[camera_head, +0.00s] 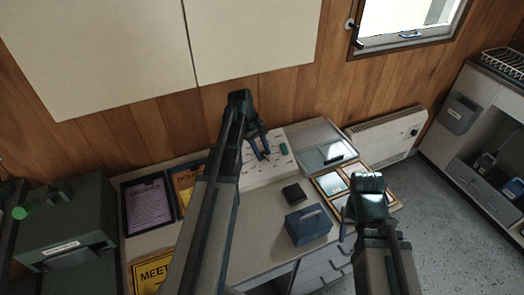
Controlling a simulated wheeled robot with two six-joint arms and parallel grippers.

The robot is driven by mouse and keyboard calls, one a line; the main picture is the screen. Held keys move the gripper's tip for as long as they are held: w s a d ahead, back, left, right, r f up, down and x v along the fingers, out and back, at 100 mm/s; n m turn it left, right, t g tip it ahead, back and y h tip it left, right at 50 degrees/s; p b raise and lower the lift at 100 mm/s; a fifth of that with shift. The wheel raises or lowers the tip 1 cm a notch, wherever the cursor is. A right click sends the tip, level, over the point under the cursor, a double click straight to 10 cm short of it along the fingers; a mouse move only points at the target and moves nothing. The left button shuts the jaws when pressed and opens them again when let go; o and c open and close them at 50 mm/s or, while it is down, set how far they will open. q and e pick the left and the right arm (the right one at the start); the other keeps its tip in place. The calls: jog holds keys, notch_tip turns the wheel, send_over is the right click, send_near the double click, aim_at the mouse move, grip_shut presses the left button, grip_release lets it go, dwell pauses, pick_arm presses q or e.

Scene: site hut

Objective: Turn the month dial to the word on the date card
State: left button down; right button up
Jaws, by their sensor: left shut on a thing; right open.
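A white panel (250,172) with small dark marks, too small to read, stands at the back of the desk. It appears to carry the month dial, whose middle is largely hidden by my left gripper. My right gripper (368,182) is open and empty above the desk's right side. I cannot make out which item is the date card.
A blue box (308,224) and a small black block (292,193) sit in front of the panel. Framed signs (150,203) lie left; a clear-topped tray (325,155) lies right. A dark green cabinet (60,230) stands far left. Speckled floor (450,240) is open at right.

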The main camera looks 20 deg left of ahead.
aim_at(253, 154)
pick_arm(q)
jog(key=c, duration=0.5)
grip_release()
jog(key=p+v, duration=1.1)
jog(key=v, duration=0.1)
jog(key=shift+s, duration=0.1)
